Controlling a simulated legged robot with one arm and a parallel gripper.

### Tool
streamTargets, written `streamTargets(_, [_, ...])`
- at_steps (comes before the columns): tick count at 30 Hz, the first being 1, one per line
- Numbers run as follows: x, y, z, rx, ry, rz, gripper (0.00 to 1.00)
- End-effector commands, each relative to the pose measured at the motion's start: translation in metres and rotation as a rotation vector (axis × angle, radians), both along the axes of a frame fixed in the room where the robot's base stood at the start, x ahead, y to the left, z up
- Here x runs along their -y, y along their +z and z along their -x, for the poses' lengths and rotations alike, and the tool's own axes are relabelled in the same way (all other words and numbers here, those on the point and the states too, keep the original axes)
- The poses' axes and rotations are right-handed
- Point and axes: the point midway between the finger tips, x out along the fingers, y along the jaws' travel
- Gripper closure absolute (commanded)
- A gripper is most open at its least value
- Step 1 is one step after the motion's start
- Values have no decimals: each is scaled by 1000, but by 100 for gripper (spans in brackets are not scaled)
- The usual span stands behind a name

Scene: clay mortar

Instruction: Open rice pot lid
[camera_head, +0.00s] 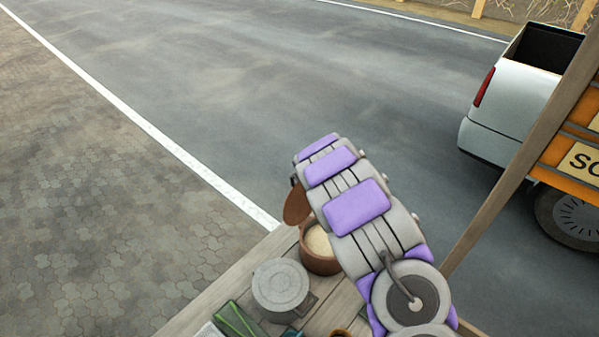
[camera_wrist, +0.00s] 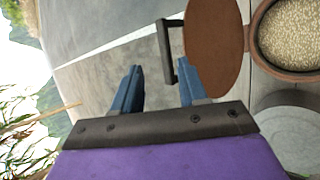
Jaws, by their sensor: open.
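The rice pot (camera_head: 321,262) is a round brown pot on the wooden stand, with pale rice inside. In the wrist view the rice pot (camera_wrist: 264,58) is at the upper right. Its brown lid (camera_head: 297,205) is swung open to the pot's left side, tilted up. In the wrist view the lid (camera_wrist: 215,45) is a brown disc joined to the rim, with a dark bar handle (camera_wrist: 166,50) on its far side. My gripper (camera_wrist: 158,86) is open. The handle's lower end is close to the right finger; contact is unclear. The fingers are hidden behind my arm in the head view.
A grey lidded pot (camera_head: 281,288) stands beside the rice pot on the wooden stand (camera_head: 220,289). A green item (camera_head: 238,321) lies at the front. A wooden post (camera_head: 530,150) and a white pickup (camera_head: 508,110) are at the right. Open road lies beyond.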

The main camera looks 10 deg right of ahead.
Motion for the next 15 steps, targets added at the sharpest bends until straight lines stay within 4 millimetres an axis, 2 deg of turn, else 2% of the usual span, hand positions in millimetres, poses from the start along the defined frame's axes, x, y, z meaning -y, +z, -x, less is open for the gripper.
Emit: streamTargets(15, [6,52,51,4,0,2,57])
